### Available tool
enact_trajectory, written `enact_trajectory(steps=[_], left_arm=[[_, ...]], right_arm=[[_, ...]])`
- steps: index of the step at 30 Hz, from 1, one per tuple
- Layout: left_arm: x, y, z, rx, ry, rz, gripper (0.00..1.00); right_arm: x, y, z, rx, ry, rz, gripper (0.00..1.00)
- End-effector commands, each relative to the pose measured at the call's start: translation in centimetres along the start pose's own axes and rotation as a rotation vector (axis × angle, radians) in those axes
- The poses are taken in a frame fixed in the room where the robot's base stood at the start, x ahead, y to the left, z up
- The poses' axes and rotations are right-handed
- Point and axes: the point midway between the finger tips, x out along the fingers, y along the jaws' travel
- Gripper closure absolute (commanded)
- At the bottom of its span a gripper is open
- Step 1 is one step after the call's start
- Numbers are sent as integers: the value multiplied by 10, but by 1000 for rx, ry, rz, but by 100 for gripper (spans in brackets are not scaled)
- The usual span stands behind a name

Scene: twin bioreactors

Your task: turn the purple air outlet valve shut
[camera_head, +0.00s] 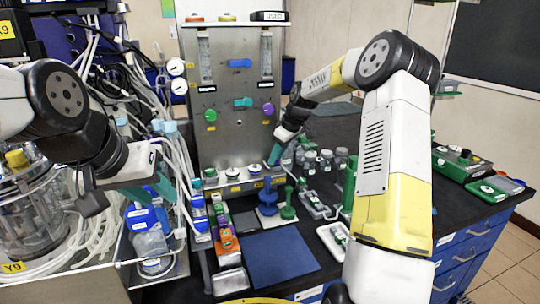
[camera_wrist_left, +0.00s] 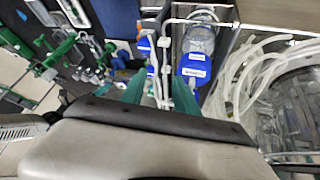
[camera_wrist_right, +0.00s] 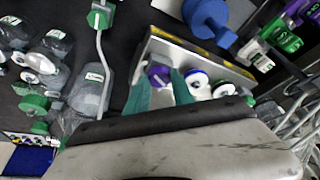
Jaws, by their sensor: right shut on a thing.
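The purple valve (camera_wrist_right: 158,75) shows in the right wrist view at the end of a row of valves on the panel's pale bottom ledge. My right gripper (camera_wrist_right: 160,85) has its teal fingers on either side of the purple cap and is shut on it. In the head view my right gripper (camera_head: 274,160) reaches the right end of that ledge and hides the valve. My left gripper (camera_head: 160,187) is open and empty over the left side, by the tubing; its fingers (camera_wrist_left: 158,90) stand apart in the left wrist view.
The metal panel (camera_head: 240,130) carries a larger purple knob (camera_head: 268,109) and green and blue ones. White and blue valves (camera_wrist_right: 198,82) sit beside the gripped one. Blue and green stands (camera_head: 268,198), a blue mat (camera_head: 280,258) and glass bottles (camera_head: 325,160) stand nearby. Loose tubing (camera_head: 185,165) crowds the left.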

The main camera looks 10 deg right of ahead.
Motion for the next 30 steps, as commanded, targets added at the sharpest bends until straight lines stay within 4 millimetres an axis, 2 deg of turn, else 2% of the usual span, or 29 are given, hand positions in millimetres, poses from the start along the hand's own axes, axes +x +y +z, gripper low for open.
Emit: enact_trajectory(steps=[30], left_arm=[[0,0,0,0,0,0,64]], right_arm=[[1,-7,-4,835,0,349,100]])
